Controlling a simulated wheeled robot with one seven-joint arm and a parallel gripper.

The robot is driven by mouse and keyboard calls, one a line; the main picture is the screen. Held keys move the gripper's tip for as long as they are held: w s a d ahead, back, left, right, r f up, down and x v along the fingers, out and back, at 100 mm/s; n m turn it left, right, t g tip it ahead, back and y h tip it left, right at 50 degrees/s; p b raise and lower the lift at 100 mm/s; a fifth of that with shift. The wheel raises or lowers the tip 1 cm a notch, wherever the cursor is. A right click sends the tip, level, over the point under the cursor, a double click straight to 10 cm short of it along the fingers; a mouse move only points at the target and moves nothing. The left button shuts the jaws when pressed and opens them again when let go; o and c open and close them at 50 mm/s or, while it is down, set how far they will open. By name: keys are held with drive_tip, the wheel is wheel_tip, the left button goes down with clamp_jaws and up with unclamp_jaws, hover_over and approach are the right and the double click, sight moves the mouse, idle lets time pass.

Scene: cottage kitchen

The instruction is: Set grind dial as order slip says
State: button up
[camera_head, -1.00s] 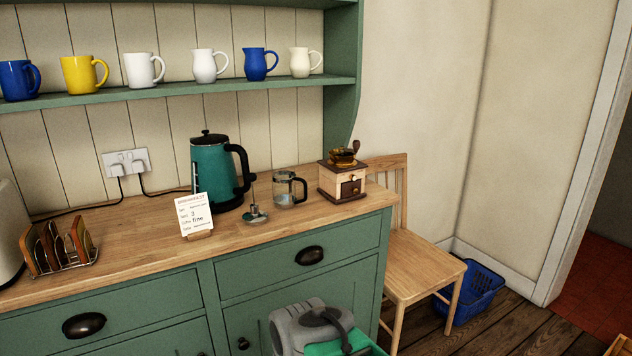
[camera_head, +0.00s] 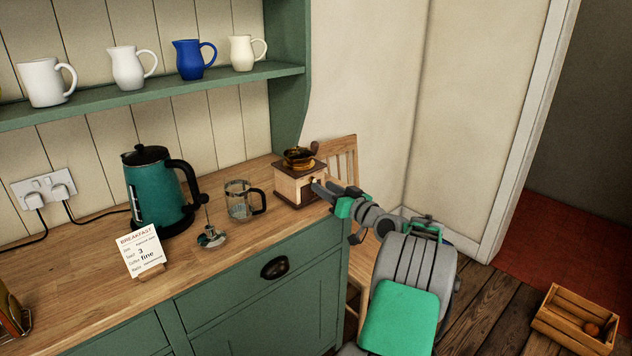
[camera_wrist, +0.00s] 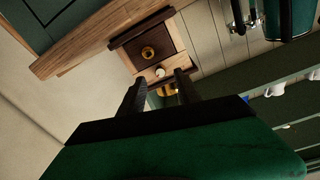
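The wooden coffee grinder (camera_head: 287,184) stands upright at the counter's right end, with a brass top and a dark crank. In the wrist view the grinder's front (camera_wrist: 140,67) shows a dark drawer with a brass knob (camera_wrist: 148,52). A small pale round knob (camera_wrist: 160,72), perhaps the grind dial, shows between the fingertips; its setting is unreadable. My gripper (camera_head: 322,188) is at the grinder's front. In the wrist view my gripper (camera_wrist: 160,82) has its fingers apart; contact with the knob cannot be told. The order slip (camera_head: 141,255) reads BREAKFAST, with "3" and Coffee "fine".
A glass mug (camera_head: 239,200), a small metal tool (camera_head: 211,238) and a teal kettle (camera_head: 156,195) stand left of the grinder. A chair (camera_head: 343,152) is behind my arm. A wooden crate (camera_head: 573,322) is on the floor at right.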

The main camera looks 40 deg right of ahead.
sight(313, 180)
drive_tip(key=shift+w, duration=1.55)
drive_tip(key=shift+c, duration=0.4)
clamp_jaws()
